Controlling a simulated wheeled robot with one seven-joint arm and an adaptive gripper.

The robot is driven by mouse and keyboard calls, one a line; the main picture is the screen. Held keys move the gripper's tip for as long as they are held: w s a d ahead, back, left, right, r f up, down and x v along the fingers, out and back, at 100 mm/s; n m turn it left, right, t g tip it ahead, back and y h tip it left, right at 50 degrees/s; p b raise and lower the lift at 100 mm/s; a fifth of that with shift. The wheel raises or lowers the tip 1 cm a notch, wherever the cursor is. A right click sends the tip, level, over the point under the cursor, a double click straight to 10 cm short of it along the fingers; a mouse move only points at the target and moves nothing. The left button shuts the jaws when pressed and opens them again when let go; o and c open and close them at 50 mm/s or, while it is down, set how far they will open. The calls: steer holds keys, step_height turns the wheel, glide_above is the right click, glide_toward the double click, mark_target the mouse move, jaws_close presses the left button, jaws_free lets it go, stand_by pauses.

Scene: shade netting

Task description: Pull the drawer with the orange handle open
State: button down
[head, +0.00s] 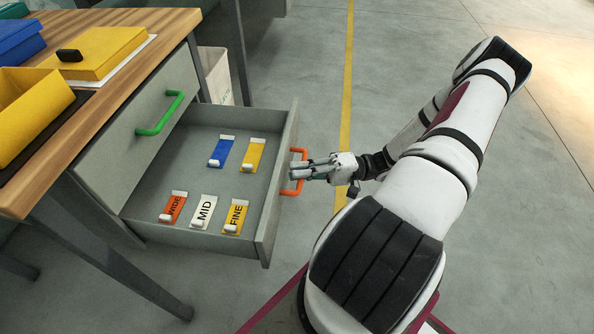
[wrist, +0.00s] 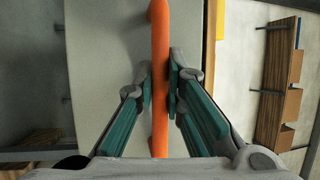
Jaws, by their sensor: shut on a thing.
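The drawer (head: 268,215) with the orange handle stands well out from the wooden-topped bench, and its inside shows. My gripper (head: 297,172) is at the drawer front, shut on the orange handle (head: 301,187). In the wrist view the orange handle (wrist: 160,40) runs upright between the two fingers of my gripper (wrist: 162,90). The drawer holds several small tags: a blue one (head: 220,154), a yellow one (head: 253,158), an orange WIDE tag (head: 173,208), a white MID tag (head: 205,212) and a yellow FINE tag (head: 236,216).
A second drawer front with a green handle (head: 160,114) is shut beside the open drawer. The bench top (head: 165,25) carries a yellow bin (head: 30,115), a yellow case (head: 95,52) and blue boxes (head: 18,40). A pale bin (head: 215,76) stands behind. The floor at right is clear.

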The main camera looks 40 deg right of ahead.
steer(key=c, duration=1.7)
jaws_free()
steer(key=shift+o, duration=0.2)
steer(key=v, duration=1.2)
